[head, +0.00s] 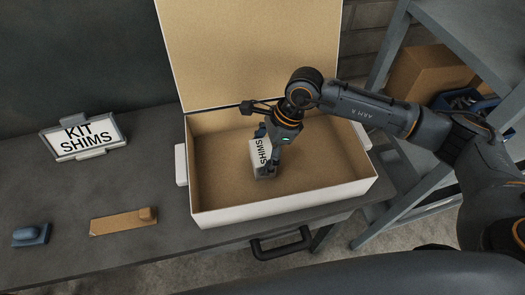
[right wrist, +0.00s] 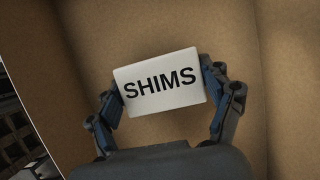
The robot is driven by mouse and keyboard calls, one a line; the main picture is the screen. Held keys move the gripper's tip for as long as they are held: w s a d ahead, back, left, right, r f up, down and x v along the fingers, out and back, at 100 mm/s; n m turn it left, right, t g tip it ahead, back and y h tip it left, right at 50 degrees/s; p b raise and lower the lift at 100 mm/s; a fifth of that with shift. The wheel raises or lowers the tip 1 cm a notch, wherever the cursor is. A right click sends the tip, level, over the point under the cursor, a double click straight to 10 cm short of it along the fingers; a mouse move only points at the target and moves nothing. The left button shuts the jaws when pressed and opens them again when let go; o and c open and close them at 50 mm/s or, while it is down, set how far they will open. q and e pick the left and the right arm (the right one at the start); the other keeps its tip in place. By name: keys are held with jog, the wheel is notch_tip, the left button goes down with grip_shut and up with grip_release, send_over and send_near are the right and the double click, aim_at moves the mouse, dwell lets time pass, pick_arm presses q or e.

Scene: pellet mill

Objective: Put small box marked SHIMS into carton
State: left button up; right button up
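The open carton (head: 290,213) stands on the dark bench with its lid raised at the back. My right gripper (head: 267,168) reaches down into the carton and is shut on the box. In the right wrist view the box (right wrist: 160,84) sits between both fingers, label facing the camera, with brown cardboard behind it. I cannot tell whether the box touches the carton floor. My left gripper is not in view.
A sign reading KIT SHIMS (head: 83,138) stands at the bench's left. A grey shelf rack (head: 420,180) holding a cardboard box (head: 425,75) stands right.

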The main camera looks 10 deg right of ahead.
jog(key=o, duration=0.3)
jog(key=shift+o, duration=0.2)
jog(key=shift+r, duration=0.1)
jog(key=b+v, duration=0.3)
jog(key=v, duration=0.9)
jog(key=shift+r, duration=0.15)
